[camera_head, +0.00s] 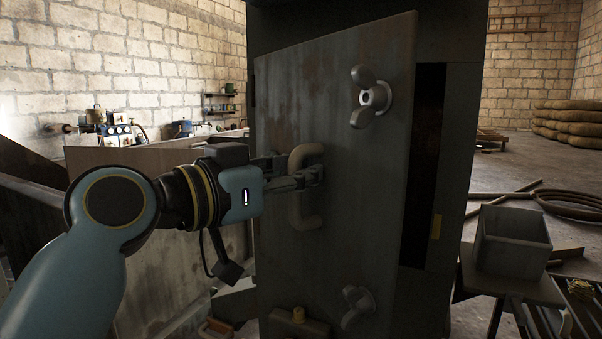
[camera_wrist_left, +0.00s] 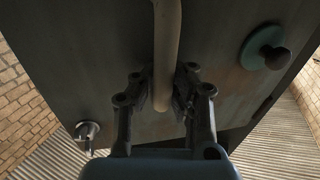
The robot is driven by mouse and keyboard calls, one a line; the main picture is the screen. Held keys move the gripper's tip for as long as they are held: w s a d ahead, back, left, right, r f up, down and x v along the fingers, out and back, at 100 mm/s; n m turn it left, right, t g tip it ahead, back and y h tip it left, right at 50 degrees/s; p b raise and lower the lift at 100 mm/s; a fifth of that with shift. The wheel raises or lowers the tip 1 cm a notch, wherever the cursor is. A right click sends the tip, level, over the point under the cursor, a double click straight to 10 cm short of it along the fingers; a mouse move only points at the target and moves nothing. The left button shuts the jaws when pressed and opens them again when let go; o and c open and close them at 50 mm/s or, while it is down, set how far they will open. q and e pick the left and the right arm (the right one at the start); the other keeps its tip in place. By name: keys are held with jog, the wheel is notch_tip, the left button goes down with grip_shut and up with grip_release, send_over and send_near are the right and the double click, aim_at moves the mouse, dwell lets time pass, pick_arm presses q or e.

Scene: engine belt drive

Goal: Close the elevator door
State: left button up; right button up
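The elevator door (camera_head: 340,190) is a grey, worn metal panel standing ajar, with a dark gap (camera_head: 424,165) along its right side. It carries a pale C-shaped handle (camera_head: 304,210) and two wing-shaped latches, an upper one (camera_head: 371,97) and a lower one (camera_head: 358,307). My left gripper (camera_head: 312,176) is at the handle. In the left wrist view its two fingers (camera_wrist_left: 160,95) stand on either side of the handle bar (camera_wrist_left: 166,50), close against it. My right gripper is not in view.
A grey box (camera_head: 512,241) stands on a small bench at the right. A coiled hose (camera_head: 572,203) lies on the floor behind it. Stacked sacks (camera_head: 570,122) are at the far right. A panel (camera_head: 150,240) stands left of the door.

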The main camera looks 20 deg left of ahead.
pick_arm(q)
jog(key=o, duration=0.4)
jog(key=shift+s+d+r, duration=0.1)
jog(key=shift+s, duration=0.05)
jog(key=shift+c, duration=0.2)
jog(key=shift+s+a, duration=0.3)
jog(key=shift+a, duration=0.05)
jog(key=v, duration=0.6)
jog(key=shift+s, duration=0.25)
jog(key=shift+a, duration=0.1)
